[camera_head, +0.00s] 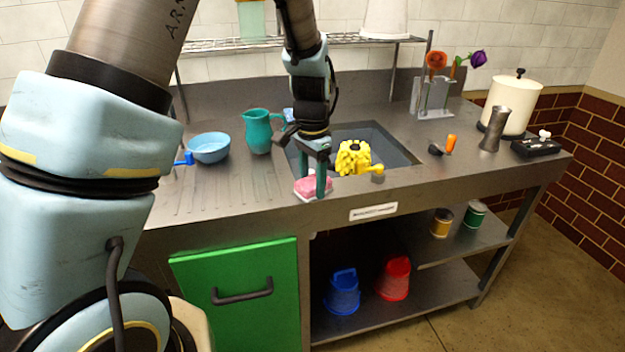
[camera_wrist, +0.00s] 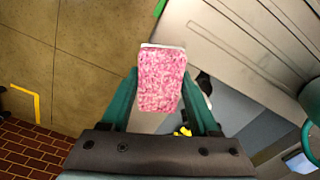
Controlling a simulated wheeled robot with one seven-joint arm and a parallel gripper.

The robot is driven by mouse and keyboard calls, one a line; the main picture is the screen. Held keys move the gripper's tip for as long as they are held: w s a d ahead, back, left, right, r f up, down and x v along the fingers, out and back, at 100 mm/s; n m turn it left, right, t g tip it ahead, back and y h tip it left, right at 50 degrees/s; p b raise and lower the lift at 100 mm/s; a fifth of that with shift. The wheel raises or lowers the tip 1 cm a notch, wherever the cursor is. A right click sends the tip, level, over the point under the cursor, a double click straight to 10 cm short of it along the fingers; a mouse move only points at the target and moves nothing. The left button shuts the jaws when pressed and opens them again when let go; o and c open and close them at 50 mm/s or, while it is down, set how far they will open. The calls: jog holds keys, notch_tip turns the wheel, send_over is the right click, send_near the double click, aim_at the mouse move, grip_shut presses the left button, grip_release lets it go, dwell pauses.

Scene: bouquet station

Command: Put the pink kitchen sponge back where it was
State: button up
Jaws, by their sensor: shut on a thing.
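The pink kitchen sponge (camera_head: 309,186) has a mottled pink top and a pale layer beneath. It is at the front edge of the counter, left of the yellow thing by the sink. My gripper (camera_head: 318,182) points down with its teal fingers on either side of the sponge. In the wrist view the sponge (camera_wrist: 161,80) sits between the two fingertips (camera_wrist: 160,85), and the gripper is shut on it. I cannot tell whether the sponge touches the counter.
The sink (camera_head: 395,150) lies just behind, with a yellow knobbly thing (camera_head: 353,157) at its front. A teal jug (camera_head: 257,131) and blue bowl (camera_head: 209,147) stand to the left. The ridged counter (camera_head: 225,190) in front of them is clear. A utensil holder (camera_head: 430,98) stands at the back right.

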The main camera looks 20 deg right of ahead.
aim_at(312, 180)
jog(key=shift+f, duration=0.2)
jog(key=o, duration=1.3)
jog(key=shift+r, duration=0.1)
notch_tip(312, 180, up, 12)
jog(key=b, duration=0.2)
jog(key=w+a+f+n, duration=0.25)
jog(key=a+n, duration=0.35)
jog(key=a, duration=1)
jog(key=s+a+f+n, duration=0.1)
jog(key=s+a+n, duration=0.1)
jog(key=a, duration=0.2)
jog(key=s+a+f+n+t, duration=0.1)
jog(key=s+a+n, duration=0.1)
jog(key=a, duration=0.3)
jog(key=s+a+f+n, duration=0.2)
jog(key=a+n, duration=0.1)
jog(key=a, duration=0.2)
jog(key=shift+s+n+t, duration=0.2)
jog(key=shift+n+t, duration=0.1)
